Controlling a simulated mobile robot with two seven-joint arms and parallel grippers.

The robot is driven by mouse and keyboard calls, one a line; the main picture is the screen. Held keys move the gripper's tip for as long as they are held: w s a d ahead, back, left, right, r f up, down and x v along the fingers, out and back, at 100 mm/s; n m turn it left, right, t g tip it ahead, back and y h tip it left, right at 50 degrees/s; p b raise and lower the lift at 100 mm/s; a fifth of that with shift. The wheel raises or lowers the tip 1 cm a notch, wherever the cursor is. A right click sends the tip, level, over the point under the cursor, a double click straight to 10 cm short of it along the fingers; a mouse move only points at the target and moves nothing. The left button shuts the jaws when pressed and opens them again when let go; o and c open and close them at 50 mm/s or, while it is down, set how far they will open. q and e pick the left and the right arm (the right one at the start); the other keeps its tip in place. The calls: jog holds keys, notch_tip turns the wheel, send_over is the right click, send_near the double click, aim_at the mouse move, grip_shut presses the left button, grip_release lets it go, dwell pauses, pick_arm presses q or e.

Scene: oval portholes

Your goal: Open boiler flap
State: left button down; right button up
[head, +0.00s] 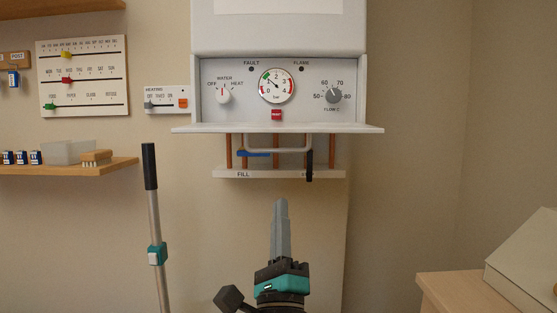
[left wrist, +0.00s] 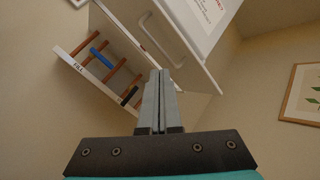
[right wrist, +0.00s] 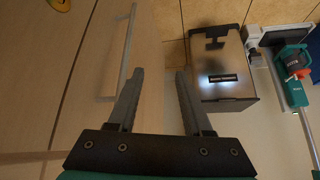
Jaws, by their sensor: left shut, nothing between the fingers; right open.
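The boiler (head: 279,27) hangs on the wall in the head view. Its white flap (head: 180,130) is folded down and sticks out level below the control panel (head: 305,108), which is exposed with its gauge and knobs. The flap's bar handle (head: 277,150) hangs under it and also shows in the left wrist view (left wrist: 162,40). My left gripper (head: 281,202) is shut and empty, pointing up below the flap and pipes; in the left wrist view its tips (left wrist: 160,72) appear apart from the handle. My right gripper (right wrist: 158,75) is open and empty, away from the boiler.
Copper pipes, a blue lever (head: 254,154) and a black lever (head: 309,166) sit on the rail below the flap. A shelf (head: 70,167) is at left, a grey pole (head: 156,215) stands nearby, and a wooden cabinet is at right. A metal box (right wrist: 225,82) is near my right gripper.

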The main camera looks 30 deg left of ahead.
pick_arm(q)
jog(key=w+a+r+m+g+p, duration=0.1)
jog(key=w+a+r+m+p, duration=0.3)
jog(key=m, duration=0.6)
jog(key=shift+w+a+r+m+h+p, duration=0.2)
jog(key=shift+w+r+m+h+p, duration=0.15)
jog(key=shift+w+r+p, duration=1.15)
pick_arm(e)
jog(key=s+d+f+g+h, duration=0.1)
jog(key=s+d+f+g, duration=0.3)
jog(key=s+f, duration=0.5)
jog(key=shift+d+f+g+h, duration=0.35)
jog(key=shift+d+f, duration=0.7)
jog(key=shift+f, duration=0.4)
pick_arm(q)
jog(key=shift+s+f, duration=0.3)
jog(key=shift+f, duration=0.05)
jog(key=shift+p, duration=0.45)
pick_arm(e)
jog(key=shift+r, duration=0.1)
